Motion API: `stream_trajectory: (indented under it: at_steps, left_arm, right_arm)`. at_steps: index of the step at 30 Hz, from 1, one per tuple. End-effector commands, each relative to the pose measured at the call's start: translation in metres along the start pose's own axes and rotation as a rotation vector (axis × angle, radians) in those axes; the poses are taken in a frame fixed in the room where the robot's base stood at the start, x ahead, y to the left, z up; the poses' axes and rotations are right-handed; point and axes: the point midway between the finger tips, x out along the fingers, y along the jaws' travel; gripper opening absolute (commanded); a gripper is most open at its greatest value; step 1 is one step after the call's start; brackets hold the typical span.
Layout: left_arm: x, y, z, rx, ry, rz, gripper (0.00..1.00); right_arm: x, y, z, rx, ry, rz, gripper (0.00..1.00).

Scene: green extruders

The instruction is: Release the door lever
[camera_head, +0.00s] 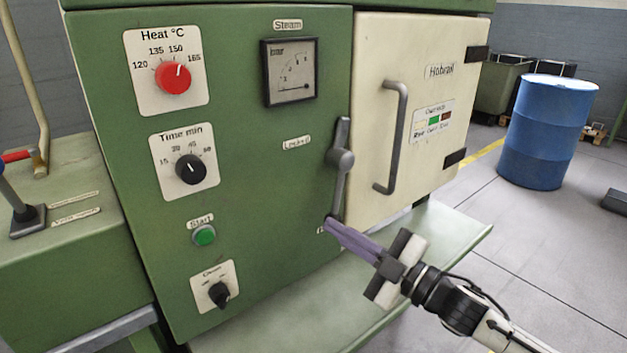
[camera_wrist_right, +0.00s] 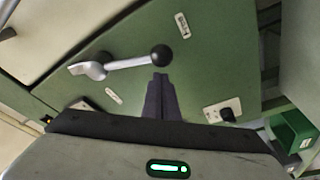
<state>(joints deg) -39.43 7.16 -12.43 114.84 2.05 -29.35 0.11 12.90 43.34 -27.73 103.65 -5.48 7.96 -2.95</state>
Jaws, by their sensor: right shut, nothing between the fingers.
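The door lever (camera_head: 341,175) is a grey handle on a round hub, on the green panel beside the cream door (camera_head: 400,150). Its long arm hangs down, nearly vertical, in the head view. In the right wrist view the lever (camera_wrist_right: 125,63) ends in a black ball (camera_wrist_right: 161,55). My right gripper (camera_head: 331,224) is shut and empty, its purple fingers at the lever's lower end. In the wrist view the fingertips (camera_wrist_right: 160,77) sit just by the ball; I cannot tell whether they touch. The ball is hard to make out in the head view. My left gripper is out of view.
The door has a fixed grey handle (camera_head: 393,140) right of the lever. A "Locked" label (camera_head: 296,143) is left of the hub; a lower label is mostly hidden by my fingers. A green ledge (camera_head: 290,300) juts out below. A blue barrel (camera_head: 548,130) stands far right.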

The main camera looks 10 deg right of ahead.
Motion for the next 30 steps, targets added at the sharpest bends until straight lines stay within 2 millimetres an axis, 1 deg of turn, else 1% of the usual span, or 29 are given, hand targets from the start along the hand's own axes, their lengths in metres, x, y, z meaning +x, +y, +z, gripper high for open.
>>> stream_trajectory:
  at_steps: [3, 9, 23, 26, 29, 30]
  left_arm:
    - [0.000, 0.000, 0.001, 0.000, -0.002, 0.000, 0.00]
    - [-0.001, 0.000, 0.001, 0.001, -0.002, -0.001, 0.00]
    - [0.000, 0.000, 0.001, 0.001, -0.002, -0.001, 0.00]
    - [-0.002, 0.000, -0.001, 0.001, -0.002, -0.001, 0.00]
    - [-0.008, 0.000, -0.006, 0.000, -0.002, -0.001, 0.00]
    - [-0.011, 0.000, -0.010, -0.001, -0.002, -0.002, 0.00]
  right_arm:
    - [-0.001, 0.001, 0.005, -0.040, -0.002, -0.011, 0.00]
    - [-0.002, 0.002, 0.009, -0.077, -0.001, -0.019, 0.00]
    - [-0.003, 0.003, 0.013, -0.083, -0.009, -0.020, 0.00]
    - [-0.002, 0.004, 0.010, -0.082, -0.009, -0.020, 0.00]
    - [-0.001, 0.005, 0.001, -0.080, -0.005, -0.022, 0.00]
    - [0.000, 0.005, -0.006, -0.079, -0.001, -0.023, 0.00]
